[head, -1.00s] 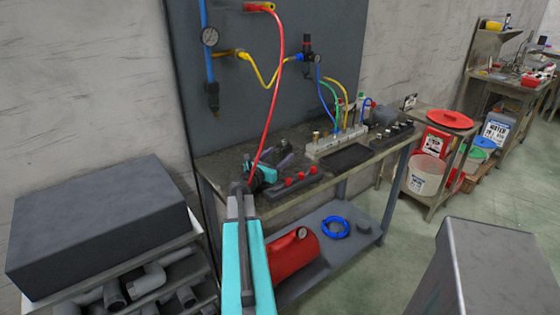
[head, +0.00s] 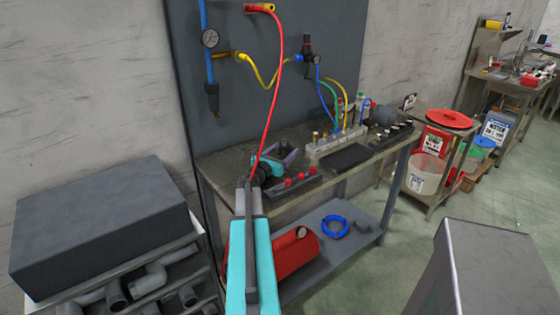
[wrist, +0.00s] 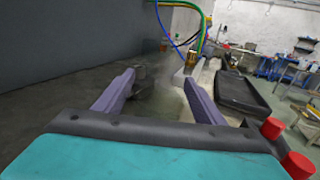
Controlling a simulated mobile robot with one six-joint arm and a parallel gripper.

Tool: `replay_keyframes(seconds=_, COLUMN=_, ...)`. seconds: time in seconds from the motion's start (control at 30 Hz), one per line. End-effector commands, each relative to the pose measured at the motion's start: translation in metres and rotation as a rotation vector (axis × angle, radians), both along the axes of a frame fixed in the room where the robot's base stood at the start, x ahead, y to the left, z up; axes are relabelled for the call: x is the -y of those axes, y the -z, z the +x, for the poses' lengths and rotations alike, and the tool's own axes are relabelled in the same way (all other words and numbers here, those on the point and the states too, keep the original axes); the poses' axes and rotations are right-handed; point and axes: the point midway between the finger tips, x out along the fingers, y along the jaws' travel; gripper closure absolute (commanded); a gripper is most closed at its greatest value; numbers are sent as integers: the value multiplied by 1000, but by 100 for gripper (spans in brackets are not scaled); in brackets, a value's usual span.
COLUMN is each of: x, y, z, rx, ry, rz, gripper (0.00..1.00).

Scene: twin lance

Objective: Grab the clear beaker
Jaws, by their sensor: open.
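A faint, see-through shape that looks like the clear beaker (wrist: 166,98) shows between the fingers. Its outline is blurred, and I cannot tell whether either finger touches it. In the head view I cannot make out the beaker; my arm and gripper cover that part of the bench.
The workbench (head: 220,158) holds red-capped fittings (head: 300,180), a manifold block (head: 335,143) and a black tray (head: 347,158) to the right of my gripper. A red hose (head: 280,80) hangs close by my wrist. A dark panel (head: 240,100) stands behind the bench.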

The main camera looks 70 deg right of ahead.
Motion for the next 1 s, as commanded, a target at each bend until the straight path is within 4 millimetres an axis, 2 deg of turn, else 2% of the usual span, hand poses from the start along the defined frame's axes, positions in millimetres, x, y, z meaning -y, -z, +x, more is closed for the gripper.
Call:
replay_keyframes(seconds=0.6, x=3, y=0, z=-1, rx=0, ry=0, rz=0, gripper=36)
replay_keyframes(seconds=0.67, x=3, y=0, z=-1, rx=0, ry=0, rz=0, gripper=43)
replay_keyframes(seconds=0.87, x=3, y=0, z=-1, rx=0, ry=0, rz=0, gripper=77)
replay_keyframes(seconds=0.9, x=3, y=0, z=-1, rx=0, ry=0, rz=0, gripper=80)
replay_keyframes(seconds=1.0, x=3, y=0, z=-1, rx=0, ry=0, rz=0, gripper=80)
